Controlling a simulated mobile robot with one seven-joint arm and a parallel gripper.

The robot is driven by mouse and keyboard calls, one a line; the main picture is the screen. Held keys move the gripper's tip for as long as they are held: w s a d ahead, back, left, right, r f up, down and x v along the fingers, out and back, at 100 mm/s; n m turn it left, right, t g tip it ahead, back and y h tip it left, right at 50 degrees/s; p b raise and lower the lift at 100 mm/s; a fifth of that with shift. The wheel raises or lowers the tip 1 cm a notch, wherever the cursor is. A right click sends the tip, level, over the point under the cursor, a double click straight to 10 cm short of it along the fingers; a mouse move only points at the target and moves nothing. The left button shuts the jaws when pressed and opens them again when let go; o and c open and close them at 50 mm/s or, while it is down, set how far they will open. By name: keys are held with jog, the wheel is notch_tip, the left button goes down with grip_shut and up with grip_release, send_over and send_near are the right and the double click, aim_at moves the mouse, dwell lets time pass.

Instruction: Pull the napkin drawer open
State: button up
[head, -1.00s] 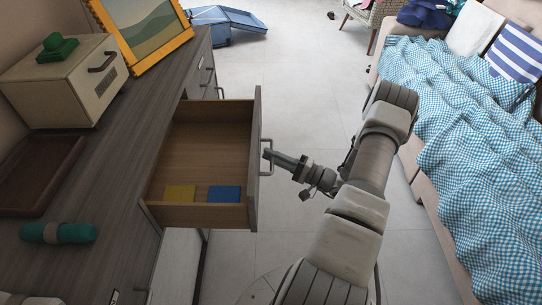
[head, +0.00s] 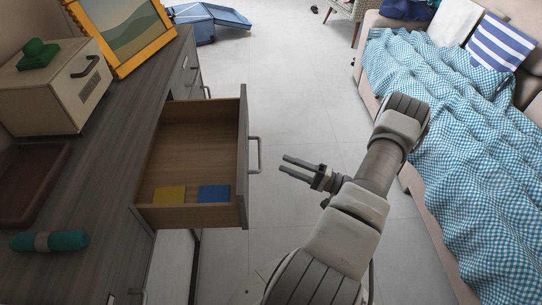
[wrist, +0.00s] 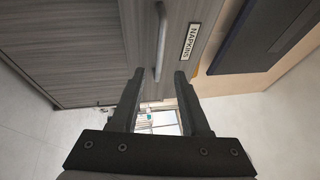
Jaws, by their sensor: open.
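The napkin drawer (head: 190,216) stands pulled out of the grey wood dresser, with a yellow napkin (head: 169,195) and a blue napkin (head: 214,194) lying flat near its front-left corner in the head view. Its metal handle (head: 254,155) is on the drawer front. In the wrist view the handle (wrist: 160,42) and the "NAPKINS" label (wrist: 190,41) show beyond my fingers. My gripper (head: 283,164) is open and empty, to the right of the handle and apart from it; its fingers also show in the wrist view (wrist: 160,85).
The dresser top (head: 110,150) carries a cream box (head: 45,95), a yellow-framed picture (head: 125,35), a brown tray (head: 62,160) and a teal cylinder (head: 68,241). A couch with a blue checked blanket (head: 450,130) stands right. Floor (head: 290,90) between is clear.

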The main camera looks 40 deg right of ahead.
jog(key=v, duration=0.7)
jog(key=shift+s+d+f, duration=0.15)
jog(key=shift+s+d, duration=0.05)
jog(key=shift+s, duration=0.1)
